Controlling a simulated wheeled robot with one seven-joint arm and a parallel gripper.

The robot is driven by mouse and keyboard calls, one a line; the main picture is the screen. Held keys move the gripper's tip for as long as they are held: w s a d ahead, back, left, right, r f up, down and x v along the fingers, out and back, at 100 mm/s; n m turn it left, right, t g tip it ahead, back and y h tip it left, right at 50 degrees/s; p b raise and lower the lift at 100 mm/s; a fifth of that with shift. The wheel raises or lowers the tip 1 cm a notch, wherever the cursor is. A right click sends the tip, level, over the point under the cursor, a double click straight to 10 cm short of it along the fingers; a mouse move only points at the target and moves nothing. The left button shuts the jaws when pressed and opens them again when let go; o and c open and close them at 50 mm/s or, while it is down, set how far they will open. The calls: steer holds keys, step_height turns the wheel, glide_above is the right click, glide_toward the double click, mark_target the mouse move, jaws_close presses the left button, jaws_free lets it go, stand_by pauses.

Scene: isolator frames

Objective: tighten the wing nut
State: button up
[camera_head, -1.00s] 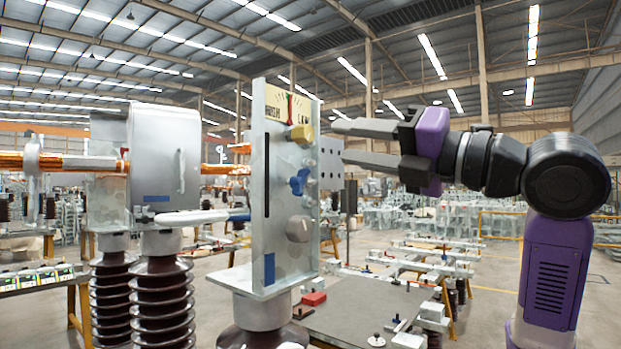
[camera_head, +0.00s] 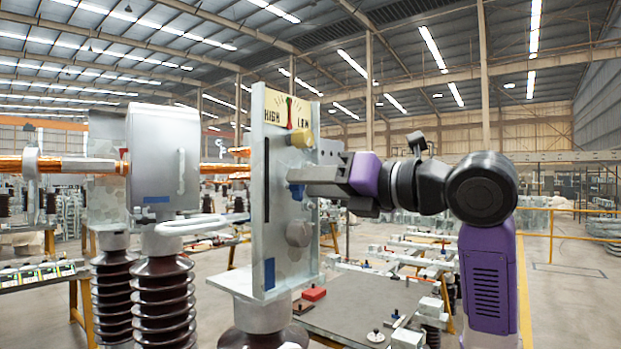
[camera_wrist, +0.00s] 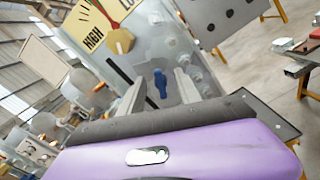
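The blue wing nut (camera_wrist: 160,83) sits on the upright grey panel (camera_head: 265,225), below a yellow knob. In the wrist view, my gripper (camera_wrist: 160,90) is open, with one pale finger on each side of the wing nut. The fingers look apart from the nut, with a gap on both sides. I cannot tell how far the fingertips reach around it in depth.
A yellow knob (camera_head: 301,137) is just above my fingers and a grey knob (camera_head: 299,234) below. A high-low gauge (camera_head: 288,112) tops the panel. A white handle (camera_head: 195,226) and brown insulators (camera_head: 163,305) stand left. A bench (camera_head: 350,318) lies below.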

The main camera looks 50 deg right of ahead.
steer(key=shift+w, duration=0.2)
steer(key=shift+c, duration=0.4)
jaws_close()
